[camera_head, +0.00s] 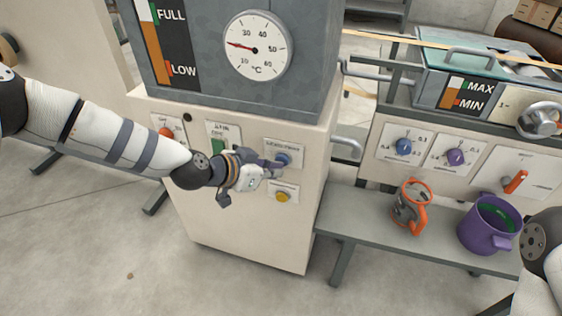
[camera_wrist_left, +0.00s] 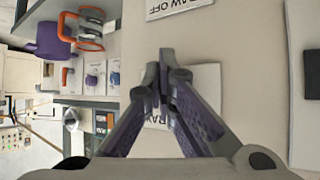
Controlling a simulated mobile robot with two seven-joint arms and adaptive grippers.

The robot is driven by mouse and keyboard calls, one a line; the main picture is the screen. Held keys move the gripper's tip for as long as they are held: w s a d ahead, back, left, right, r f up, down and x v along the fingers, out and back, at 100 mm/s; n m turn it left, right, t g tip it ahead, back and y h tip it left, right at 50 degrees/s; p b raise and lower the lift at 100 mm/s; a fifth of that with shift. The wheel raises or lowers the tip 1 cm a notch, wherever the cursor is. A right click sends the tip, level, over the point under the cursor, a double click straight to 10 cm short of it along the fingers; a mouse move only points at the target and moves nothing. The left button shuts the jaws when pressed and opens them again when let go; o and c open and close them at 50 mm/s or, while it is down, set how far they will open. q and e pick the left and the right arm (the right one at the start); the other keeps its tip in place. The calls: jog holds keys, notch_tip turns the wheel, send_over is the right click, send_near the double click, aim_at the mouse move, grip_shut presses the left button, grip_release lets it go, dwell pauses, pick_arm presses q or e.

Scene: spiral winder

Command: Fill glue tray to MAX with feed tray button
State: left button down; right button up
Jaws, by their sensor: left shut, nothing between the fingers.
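The glue tray (camera_head: 478,62) is at the upper right in the head view, with a MAX/MIN gauge (camera_head: 463,94) on its front. The gauge's orange column shows below a white part; its exact level is too small to read. On the cabinet front is a blue button (camera_head: 284,160) on a small plate (camera_wrist_left: 208,80), whose label is partly covered and seems to end in "RAY". My left gripper (camera_head: 270,166) is shut and empty, its fingertips (camera_wrist_left: 164,75) at this plate. They hide the button in the wrist view; contact cannot be told. My right gripper is out of view.
A yellow button (camera_head: 283,197) sits just below. A green switch (camera_head: 217,144) and a red knob (camera_head: 166,132) are to the left. The tank gauge (camera_head: 158,45) above shows orange between LOW and FULL. A bench (camera_head: 345,215) holds an orange-handled jug (camera_head: 408,205) and a purple pot (camera_head: 488,226).

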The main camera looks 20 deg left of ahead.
pick_arm(q)
jog(key=shift+s+p, duration=0.3)
jog(key=shift+s, duration=0.5)
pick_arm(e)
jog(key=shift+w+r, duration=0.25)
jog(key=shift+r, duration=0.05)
pick_arm(q)
jog(key=s+p, duration=0.1)
jog(key=s, duration=0.4)
jog(key=shift+a+p, duration=0.1)
jog(key=shift+p, duration=0.2)
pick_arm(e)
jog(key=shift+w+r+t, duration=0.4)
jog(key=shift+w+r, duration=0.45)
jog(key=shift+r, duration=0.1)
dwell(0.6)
